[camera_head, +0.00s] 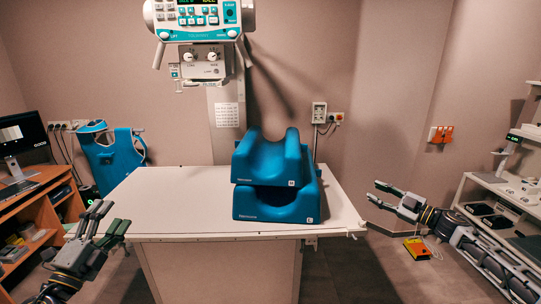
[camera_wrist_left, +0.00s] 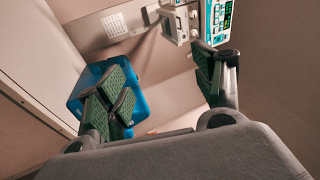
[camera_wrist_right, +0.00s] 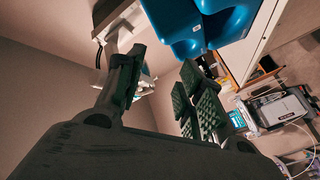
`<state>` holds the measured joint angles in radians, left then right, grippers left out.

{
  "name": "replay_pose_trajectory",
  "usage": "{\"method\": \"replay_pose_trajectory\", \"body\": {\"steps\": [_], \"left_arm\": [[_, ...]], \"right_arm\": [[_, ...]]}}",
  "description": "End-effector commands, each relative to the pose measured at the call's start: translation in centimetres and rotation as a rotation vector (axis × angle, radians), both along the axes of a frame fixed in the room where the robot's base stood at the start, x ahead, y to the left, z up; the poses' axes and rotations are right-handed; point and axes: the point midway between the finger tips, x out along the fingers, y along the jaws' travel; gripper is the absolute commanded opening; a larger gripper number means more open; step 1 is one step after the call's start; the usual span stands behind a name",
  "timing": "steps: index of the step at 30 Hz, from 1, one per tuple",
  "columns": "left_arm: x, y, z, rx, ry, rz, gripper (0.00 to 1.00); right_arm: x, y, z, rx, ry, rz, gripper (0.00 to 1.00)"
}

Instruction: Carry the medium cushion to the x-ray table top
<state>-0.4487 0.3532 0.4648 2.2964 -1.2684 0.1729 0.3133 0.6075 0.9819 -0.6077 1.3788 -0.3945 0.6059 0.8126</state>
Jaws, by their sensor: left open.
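The medium cushion (camera_head: 268,162) is blue, with a scooped top and a small M label. It sits on a larger blue cushion (camera_head: 275,206) marked L, and both rest stacked on the white x-ray table top (camera_head: 170,195). My left gripper (camera_head: 108,213) is open and empty, left of the table's front corner. My right gripper (camera_head: 384,194) is open and empty, just right of the table's right edge. The blue cushions also show behind the fingers in the left wrist view (camera_wrist_left: 85,84) and near the top of the right wrist view (camera_wrist_right: 180,25).
The x-ray unit's control panel (camera_head: 200,15) hangs above the table. A wooden desk (camera_head: 40,215) with a monitor stands at left, beside a hanging blue apron (camera_head: 112,160). The table's left half is clear.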

Motion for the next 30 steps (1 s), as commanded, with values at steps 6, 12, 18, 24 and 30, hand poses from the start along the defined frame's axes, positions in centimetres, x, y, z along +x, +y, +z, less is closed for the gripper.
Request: {"method": "replay_pose_trajectory", "body": {"steps": [6,12,18,24,30], "left_arm": [[-0.2,-3.2,-0.8,0.088,0.048,-0.118,0.68],[-0.6,-5.9,-2.2,0.152,0.114,-0.226,0.68],[-1.2,-8.0,-4.1,0.190,0.190,-0.327,0.68],[-1.7,-9.2,-5.3,0.195,0.242,-0.389,0.68],[-2.1,-10.0,-6.1,0.189,0.280,-0.434,0.68]], "right_arm": [[-3.0,2.2,-0.8,0.061,0.092,0.188,0.38],[-6.3,3.8,-1.3,0.111,0.200,0.363,0.38],[-9.8,5.0,-1.5,0.156,0.327,0.528,0.38],[-12.0,5.6,-1.6,0.183,0.422,0.626,0.38],[-13.5,5.8,-1.6,0.206,0.504,0.691,0.38]]}}
